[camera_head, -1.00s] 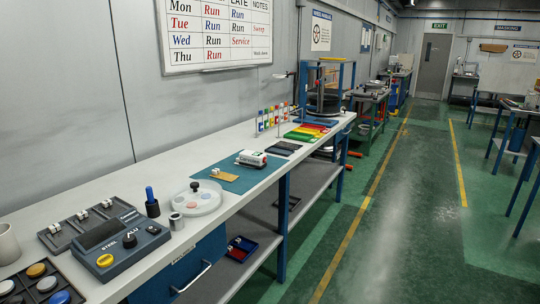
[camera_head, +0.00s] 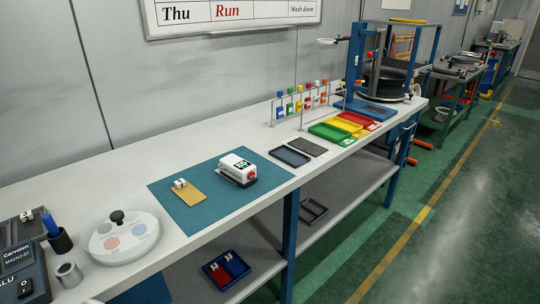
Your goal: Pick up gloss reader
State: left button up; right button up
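What looks like the gloss reader (camera_head: 238,169) is a small white box with a dark base, a green-and-white label and a red mark on its end. It lies on the teal mat (camera_head: 211,219) on the long white bench. A tan card (camera_head: 187,194) with a small white block on it lies to its left on the same mat, apart from it. Nothing covers the reader. Neither of my grippers shows in the head view.
Left of the mat stand a round white disc tray (camera_head: 122,236), a metal cylinder (camera_head: 69,274) and a dark console (camera_head: 22,272). To the right lie a dark tray (camera_head: 289,156) and coloured trays (camera_head: 329,132), with small bottles behind. A lower shelf holds a red-and-blue bin (camera_head: 226,271).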

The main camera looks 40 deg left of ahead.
aim_at(236, 169)
jog(key=i+u, duration=0.35)
jog(key=i+l+u, duration=0.2)
jog(key=u, duration=0.15)
jog(key=i+l+u, duration=0.25)
jog(key=i+u, duration=0.15)
